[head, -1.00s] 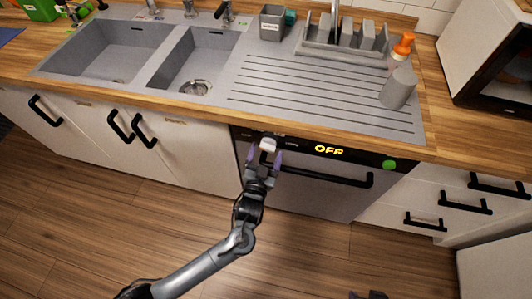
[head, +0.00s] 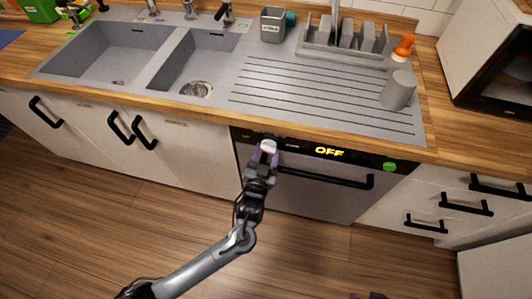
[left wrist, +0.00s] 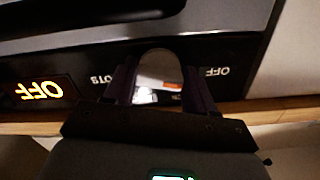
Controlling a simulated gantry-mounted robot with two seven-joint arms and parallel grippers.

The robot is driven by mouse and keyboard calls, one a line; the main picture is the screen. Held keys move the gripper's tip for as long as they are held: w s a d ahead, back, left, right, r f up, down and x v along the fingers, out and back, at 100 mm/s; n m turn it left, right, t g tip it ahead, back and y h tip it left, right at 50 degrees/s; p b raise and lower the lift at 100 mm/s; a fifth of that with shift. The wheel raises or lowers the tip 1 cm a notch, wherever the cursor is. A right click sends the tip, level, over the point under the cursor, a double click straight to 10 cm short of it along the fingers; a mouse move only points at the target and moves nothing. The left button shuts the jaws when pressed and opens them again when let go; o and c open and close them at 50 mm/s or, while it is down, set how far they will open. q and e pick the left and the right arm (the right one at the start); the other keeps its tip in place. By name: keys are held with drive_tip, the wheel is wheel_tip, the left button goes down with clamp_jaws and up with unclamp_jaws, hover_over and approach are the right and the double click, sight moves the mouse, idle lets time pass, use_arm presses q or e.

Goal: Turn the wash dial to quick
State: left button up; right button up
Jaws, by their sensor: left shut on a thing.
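The wash dial (head: 268,146) is a pale round knob on the dishwasher's black control strip, left of its display (head: 329,152), which reads OFF in yellow. My left gripper (head: 265,152) is shut on the dial, with a purple finger on each side. In the left wrist view, upside down, the dial (left wrist: 158,72) sits between the fingers, with an OFF label (left wrist: 219,72) to its right and a partly hidden label to its left. The fingers hide part of the lettering. Only the dark tip of my right gripper (head: 370,295) shows at the bottom edge.
The dishwasher handle (head: 325,178) runs just below the strip, close to my left gripper. A green button (head: 389,167) is at the strip's right end. The wooden counter edge (head: 330,138) overhangs above. The floor in front is clear.

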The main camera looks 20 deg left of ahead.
use_arm(q)
drive_tip(key=shift+r+m+p, duration=0.15)
drive_tip(key=shift+m+p, duration=0.15)
drive_tip(key=shift+p, duration=0.2)
drive_tip(key=m+p, duration=0.5)
drive_tip(key=p, duration=0.2)
drive_tip(key=shift+r, duration=0.15)
drive_tip(key=shift+m+p, duration=0.85)
drive_tip(key=shift+m, duration=0.35)
drive_tip(key=shift+a+m+p, duration=0.1)
drive_tip(key=shift+m+p, duration=0.5)
drive_tip(key=shift+m, duration=0.3)
drive_tip(key=shift+f, duration=0.2)
drive_tip(key=o, duration=1)
drive_tip(key=shift+o, duration=0.2)
drive_tip(key=shift+s, duration=0.15)
